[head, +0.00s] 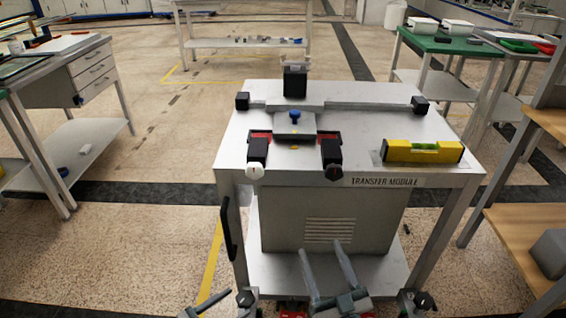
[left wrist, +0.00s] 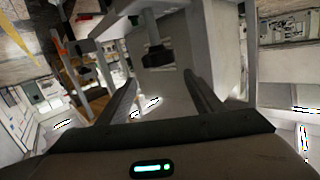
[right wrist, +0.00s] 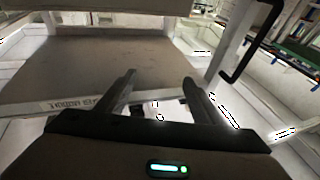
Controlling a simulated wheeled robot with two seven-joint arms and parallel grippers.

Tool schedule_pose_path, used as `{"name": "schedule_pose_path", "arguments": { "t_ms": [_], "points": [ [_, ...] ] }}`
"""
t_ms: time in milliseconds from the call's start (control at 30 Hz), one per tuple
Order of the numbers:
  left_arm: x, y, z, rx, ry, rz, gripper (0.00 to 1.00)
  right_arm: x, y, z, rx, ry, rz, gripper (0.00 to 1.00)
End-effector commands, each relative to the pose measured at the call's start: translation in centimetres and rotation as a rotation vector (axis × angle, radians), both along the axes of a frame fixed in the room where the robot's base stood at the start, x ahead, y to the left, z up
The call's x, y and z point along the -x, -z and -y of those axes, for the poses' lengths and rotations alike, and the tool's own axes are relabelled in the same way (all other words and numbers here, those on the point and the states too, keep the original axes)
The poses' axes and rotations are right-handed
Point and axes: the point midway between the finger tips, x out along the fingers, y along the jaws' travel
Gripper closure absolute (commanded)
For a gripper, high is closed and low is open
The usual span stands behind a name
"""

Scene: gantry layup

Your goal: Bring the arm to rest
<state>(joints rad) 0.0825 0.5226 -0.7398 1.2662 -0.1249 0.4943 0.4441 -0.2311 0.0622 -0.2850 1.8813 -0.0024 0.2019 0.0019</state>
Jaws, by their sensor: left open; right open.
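My right gripper (head: 322,249) is at the bottom centre of the head view, in front of the lower part of the transfer module cart (head: 455,168). Its two fingers are apart, and the right wrist view also shows the gap between them empty (right wrist: 158,78). My left gripper (head: 207,303) is low at the bottom edge of the head view, left of the right one and partly cut off. In the left wrist view its fingers are spread (left wrist: 160,80) with nothing between them. A black-footed grey post (left wrist: 155,55) shows beyond the fingertips, apart from them.
The cart top carries a fixture with a blue knob (head: 295,116) and a yellow level (head: 422,151). A black handle (head: 228,222) is on the cart's left side. A drawer bench (head: 92,66) stands left, a green-topped table (head: 450,46) back right. Open floor lies left of the cart.

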Motion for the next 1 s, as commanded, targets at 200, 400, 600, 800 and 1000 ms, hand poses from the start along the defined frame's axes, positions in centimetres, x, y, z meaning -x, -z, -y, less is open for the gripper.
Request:
{"name": "schedule_pose_path", "arguments": {
  "t_ms": [200,400,600,800,1000],
  "points": [
    [2.1,0.3,-0.7,-0.085,-0.225,-0.155,0.39,1.6,9.1,1.4,0.097,0.019,-0.354,0.39],
    [7.2,2.4,-2.3,-0.186,-0.404,-0.366,0.39,7.1,18.1,3.7,0.183,0.036,-0.692,0.39],
    [15.8,4.6,-3.5,-0.289,-0.530,-0.627,0.39,16.2,25.4,6.7,0.262,0.052,-1.024,0.39],
    [23.3,5.8,-3.9,-0.354,-0.583,-0.827,0.39,23.9,29.2,8.9,0.312,0.061,-1.246,0.39],
    [26.0,6.4,-3.9,-0.376,-0.594,-0.897,0.39,26.6,30.5,9.7,0.329,0.064,-1.320,0.39]
  ]
}}
